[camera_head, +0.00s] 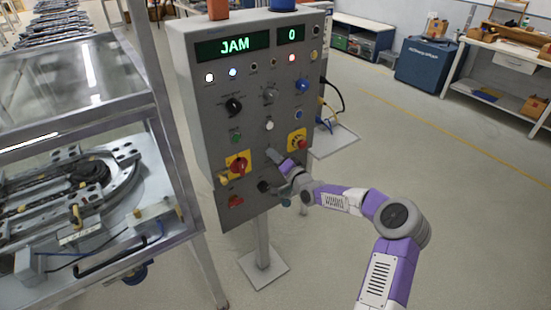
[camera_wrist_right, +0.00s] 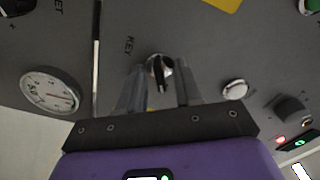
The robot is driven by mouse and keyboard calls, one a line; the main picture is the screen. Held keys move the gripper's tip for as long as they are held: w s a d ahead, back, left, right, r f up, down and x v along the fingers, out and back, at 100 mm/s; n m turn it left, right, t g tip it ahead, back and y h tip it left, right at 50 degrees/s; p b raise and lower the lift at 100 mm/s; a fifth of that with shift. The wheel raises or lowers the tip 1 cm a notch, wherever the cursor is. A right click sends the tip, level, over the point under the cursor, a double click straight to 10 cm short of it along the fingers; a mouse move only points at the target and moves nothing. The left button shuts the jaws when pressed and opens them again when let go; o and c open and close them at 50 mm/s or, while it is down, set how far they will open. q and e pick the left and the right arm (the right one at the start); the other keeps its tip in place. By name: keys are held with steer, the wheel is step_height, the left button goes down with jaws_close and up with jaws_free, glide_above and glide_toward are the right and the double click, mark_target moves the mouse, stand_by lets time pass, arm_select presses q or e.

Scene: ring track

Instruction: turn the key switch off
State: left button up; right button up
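The grey control panel (camera_head: 215,120) stands in the middle of the head view. My right gripper (camera_head: 273,155) reaches its lower front from the right. In the right wrist view, the key switch (camera_wrist_right: 160,69), beside the label "KEY", has a dark upright key in a bright round collar. The two fingers of my right gripper (camera_wrist_right: 159,82) stand apart on either side of it, with visible gaps, and do not appear to grip it. In the head view I cannot make out the key switch; my gripper seems to cover it. My left gripper is not in view.
A red knob on a yellow plate (camera_head: 238,165) and a red button on yellow (camera_head: 298,141) sit close to the gripper. A white button (camera_head: 269,125) is above it. A glazed machine (camera_head: 80,150) stands left. The floor at right is mostly clear.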

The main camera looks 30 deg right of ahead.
jaws_close()
steer(key=n+b, duration=0.8)
steer(key=n, duration=0.4)
steer(key=shift+b, duration=0.35)
stand_by(0.4)
